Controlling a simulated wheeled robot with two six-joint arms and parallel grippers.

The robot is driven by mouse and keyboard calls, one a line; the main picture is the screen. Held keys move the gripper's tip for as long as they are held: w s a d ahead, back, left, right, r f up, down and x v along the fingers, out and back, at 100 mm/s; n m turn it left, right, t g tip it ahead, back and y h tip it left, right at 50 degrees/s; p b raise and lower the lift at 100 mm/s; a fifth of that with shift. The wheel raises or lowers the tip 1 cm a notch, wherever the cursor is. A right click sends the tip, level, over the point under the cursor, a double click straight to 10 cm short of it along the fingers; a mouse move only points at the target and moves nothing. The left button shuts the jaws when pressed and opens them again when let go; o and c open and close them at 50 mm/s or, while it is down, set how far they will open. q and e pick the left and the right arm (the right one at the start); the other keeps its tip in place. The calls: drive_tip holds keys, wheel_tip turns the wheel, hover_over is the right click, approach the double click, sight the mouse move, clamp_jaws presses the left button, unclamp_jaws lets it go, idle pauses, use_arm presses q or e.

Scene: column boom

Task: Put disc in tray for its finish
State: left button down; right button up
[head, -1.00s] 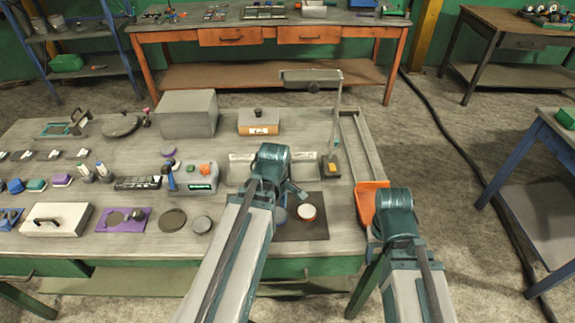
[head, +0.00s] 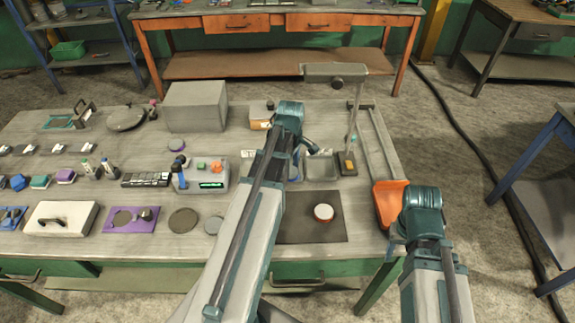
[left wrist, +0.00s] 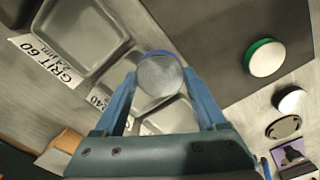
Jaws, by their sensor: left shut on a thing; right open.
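My left gripper (left wrist: 160,82) is shut on a disc (left wrist: 158,72) with a grey metallic face and a blue rim. It holds the disc above the grey trays; in the head view my arm hides it. One tray (left wrist: 78,28) has a "GRIT 60" label; the tray beside it (left wrist: 122,76) has a label showing "240". My right gripper (head: 398,240) is open by the table's right edge, fingers mostly hidden.
An orange scoop-like bin (head: 390,203) sits at the table's right edge, beside my right gripper. A lamp-like post (head: 353,120) rises behind the trays. The mat's front is clear.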

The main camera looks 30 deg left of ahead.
use_arm(q)
drive_tip(key=w+a, duration=0.3)
drive_tip(key=shift+w+f, duration=0.2)
drive_tip(key=shift+w, duration=0.1)
drive_tip(key=shift+w+a, duration=0.1)
drive_tip(key=shift+w, duration=0.15)
drive_tip(key=f+b, duration=0.3)
drive_tip(key=b, duration=0.1)
drive_tip(key=shift+w+a+f, duration=0.25)
drive_tip(key=shift+f, duration=0.1)
drive_tip(key=shift+f, duration=0.15)
drive_tip(key=shift+c, duration=1.2)
unclamp_jaws()
